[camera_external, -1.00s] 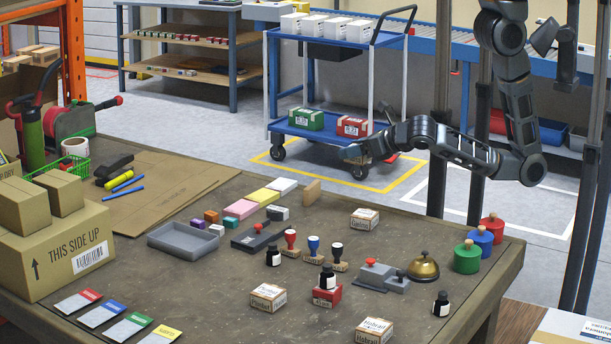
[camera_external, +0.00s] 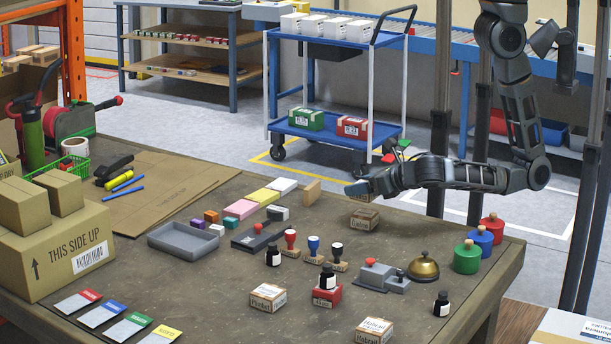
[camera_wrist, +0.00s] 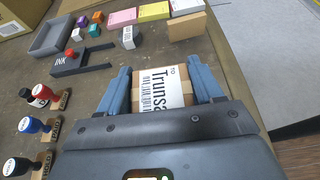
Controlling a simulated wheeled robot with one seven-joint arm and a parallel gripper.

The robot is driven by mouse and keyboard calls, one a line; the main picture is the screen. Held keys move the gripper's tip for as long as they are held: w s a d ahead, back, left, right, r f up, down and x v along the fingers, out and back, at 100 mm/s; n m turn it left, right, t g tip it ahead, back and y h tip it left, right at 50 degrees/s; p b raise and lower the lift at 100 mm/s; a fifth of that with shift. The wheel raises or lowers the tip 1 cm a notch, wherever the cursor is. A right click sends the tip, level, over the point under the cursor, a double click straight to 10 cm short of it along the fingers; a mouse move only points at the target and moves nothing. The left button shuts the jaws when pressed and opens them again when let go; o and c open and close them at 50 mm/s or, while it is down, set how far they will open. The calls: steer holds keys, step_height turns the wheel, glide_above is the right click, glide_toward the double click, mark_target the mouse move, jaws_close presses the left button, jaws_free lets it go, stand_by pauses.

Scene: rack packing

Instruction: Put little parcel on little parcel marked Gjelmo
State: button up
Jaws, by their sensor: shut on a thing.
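My gripper (camera_external: 358,188) is shut on a little brown parcel (camera_wrist: 160,92), which sits between the blue fingers in the wrist view. Its white label reads "Truns…", partly cut off by the gripper. In the external view the held parcel is mostly hidden by my gripper. Another little parcel (camera_external: 364,219) stands on the table just below my gripper, shaded; its label is too small to read. A little parcel with a label like "Plimhet" (camera_external: 267,298) and one marked Habrail (camera_external: 374,331) stand nearer the front.
Stamps (camera_external: 312,249), a grey stamping device (camera_external: 374,275), a brass bell (camera_external: 424,266) and coloured weights (camera_external: 467,257) stand around the middle and right. A grey tray (camera_external: 184,241) lies left; a brown block (camera_external: 312,191) stands behind.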

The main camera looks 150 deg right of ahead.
mark_target(363, 199)
steer(key=shift+f, duration=2.05)
steer(key=shift+f, duration=0.15)
steer(key=o, duration=1.1)
steer(key=shift+w+a+r, duration=0.1)
steer(key=shift+a+r, duration=0.15)
steer(key=shift+a, duration=0.05)
steer(key=v, duration=1.1)
steer(key=shift+a+r, duration=0.15)
steer(key=shift+a, duration=0.05)
